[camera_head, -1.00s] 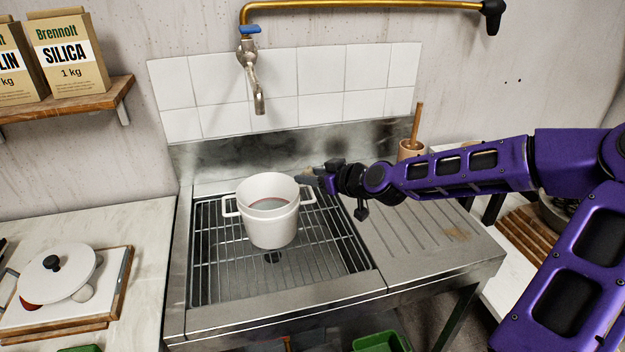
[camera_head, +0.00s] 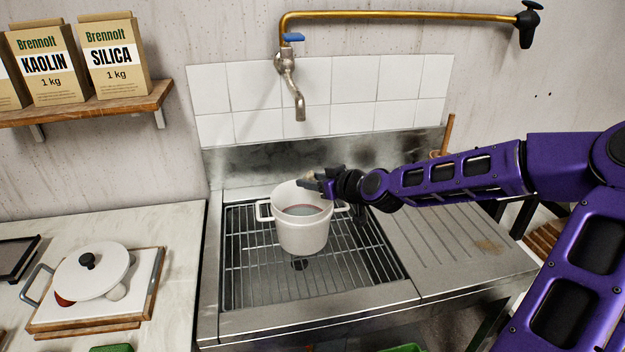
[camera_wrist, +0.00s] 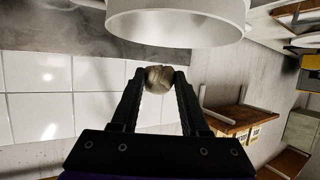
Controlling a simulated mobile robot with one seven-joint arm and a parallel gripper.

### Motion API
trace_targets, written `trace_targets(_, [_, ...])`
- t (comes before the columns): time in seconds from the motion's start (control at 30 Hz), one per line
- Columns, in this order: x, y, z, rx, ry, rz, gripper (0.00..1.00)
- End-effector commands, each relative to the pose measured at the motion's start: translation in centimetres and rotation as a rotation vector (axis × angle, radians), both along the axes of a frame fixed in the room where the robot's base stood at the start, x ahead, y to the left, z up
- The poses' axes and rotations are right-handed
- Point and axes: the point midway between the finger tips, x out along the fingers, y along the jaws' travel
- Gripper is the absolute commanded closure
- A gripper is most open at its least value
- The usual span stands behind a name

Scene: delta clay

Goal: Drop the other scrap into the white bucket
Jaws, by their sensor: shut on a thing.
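The white bucket (camera_head: 302,236) stands upright on the sink's grid, with a handle at each side. Greyish contents with a reddish edge show inside it. My gripper (camera_head: 312,181) is at the bucket's back right rim, above or just behind it; I cannot tell which. In the wrist view my gripper (camera_wrist: 158,84) is shut on a small, lumpy beige-brown scrap (camera_wrist: 158,78), held between the fingertips.
A tap (camera_head: 297,95) hangs over the sink behind the bucket. The ribbed steel drainboard (camera_head: 455,240) at right is mostly clear. A board (camera_head: 140,285) with a white lid (camera_head: 92,270) lies on the left counter. A wooden shelf (camera_head: 90,107) holds paper bags.

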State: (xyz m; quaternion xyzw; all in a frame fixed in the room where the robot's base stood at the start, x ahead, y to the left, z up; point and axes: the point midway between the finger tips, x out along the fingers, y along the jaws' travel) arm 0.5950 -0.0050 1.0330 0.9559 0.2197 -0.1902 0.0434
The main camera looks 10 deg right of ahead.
Motion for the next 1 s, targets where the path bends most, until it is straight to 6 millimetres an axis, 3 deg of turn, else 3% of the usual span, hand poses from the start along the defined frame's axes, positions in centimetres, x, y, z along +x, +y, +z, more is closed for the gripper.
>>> trace_targets(0.1, [0.0,0.0,-2.1,0.0,0.0,0.001,1.0])
trace_targets(0.3, [0.0,0.1,-3.9,0.0,0.0,0.001,1.0])
trace_targets(0.63, [0.0,0.0,-4.1,0.0,0.0,0.001,1.0])
trace_targets(0.67, [0.0,0.0,-4.1,0.0,0.0,0.001,0.5])
trace_targets(0.83, [0.0,0.0,-4.1,-0.001,0.0,0.0,0.2])
trace_targets(1.0, [0.0,0.0,-4.1,0.0,0.0,0.0,0.2])
